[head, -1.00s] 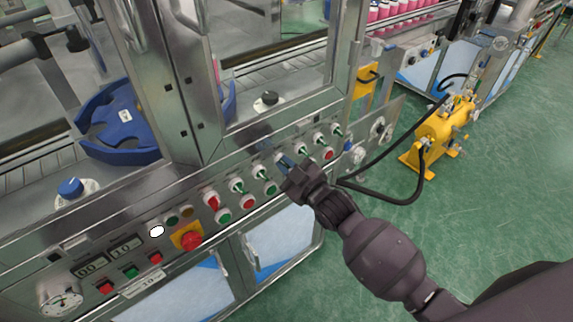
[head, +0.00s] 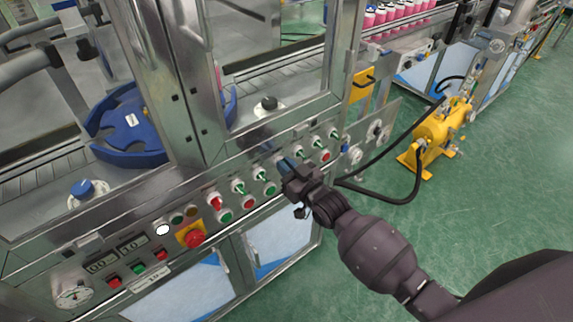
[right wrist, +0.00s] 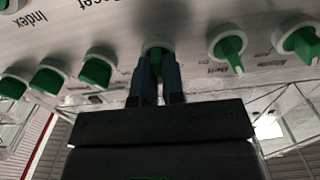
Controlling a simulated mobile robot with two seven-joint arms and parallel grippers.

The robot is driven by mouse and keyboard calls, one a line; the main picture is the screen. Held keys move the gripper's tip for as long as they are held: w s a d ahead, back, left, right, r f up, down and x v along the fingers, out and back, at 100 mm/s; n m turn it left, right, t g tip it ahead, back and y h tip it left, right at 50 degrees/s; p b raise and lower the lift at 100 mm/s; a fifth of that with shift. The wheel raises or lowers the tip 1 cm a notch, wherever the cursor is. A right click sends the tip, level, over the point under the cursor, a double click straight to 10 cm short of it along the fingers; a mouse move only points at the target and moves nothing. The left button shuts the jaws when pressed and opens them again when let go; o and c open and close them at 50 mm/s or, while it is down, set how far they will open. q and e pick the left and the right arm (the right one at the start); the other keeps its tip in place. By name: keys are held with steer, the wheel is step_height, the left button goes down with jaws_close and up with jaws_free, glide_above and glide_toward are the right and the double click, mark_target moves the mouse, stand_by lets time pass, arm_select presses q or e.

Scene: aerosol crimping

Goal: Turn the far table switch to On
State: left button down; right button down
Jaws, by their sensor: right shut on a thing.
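A row of green-handled rotary switches and push buttons sits on the sloped metal control panel (head: 130,222). My right gripper (head: 284,164) is at one switch in the middle of this row. In the right wrist view its two blue-grey fingers (right wrist: 157,85) are shut on a green switch knob (right wrist: 155,53), which they partly hide. Green switches (right wrist: 229,50) and (right wrist: 99,68) stand free on either side of it. I cannot read the label of the held switch. My left gripper is not in view.
A red emergency stop (head: 194,238) on a yellow plate and a red-handled switch (head: 215,202) sit left on the panel. A yellow pump unit (head: 436,132) with black hoses stands on the green floor at right.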

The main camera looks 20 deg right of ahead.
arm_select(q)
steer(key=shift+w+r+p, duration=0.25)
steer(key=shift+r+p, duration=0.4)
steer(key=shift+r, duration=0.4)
arm_select(e)
steer(key=shift+d+m, duration=0.15)
steer(key=shift+m, duration=2.75)
steer(key=c, duration=1.2)
jaws_free()
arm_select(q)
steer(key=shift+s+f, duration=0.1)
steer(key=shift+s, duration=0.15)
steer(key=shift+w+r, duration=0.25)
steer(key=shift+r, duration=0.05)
arm_select(e)
steer(key=v, duration=1)
steer(key=shift+s+d, duration=0.15)
steer(key=shift+s, duration=0.2)
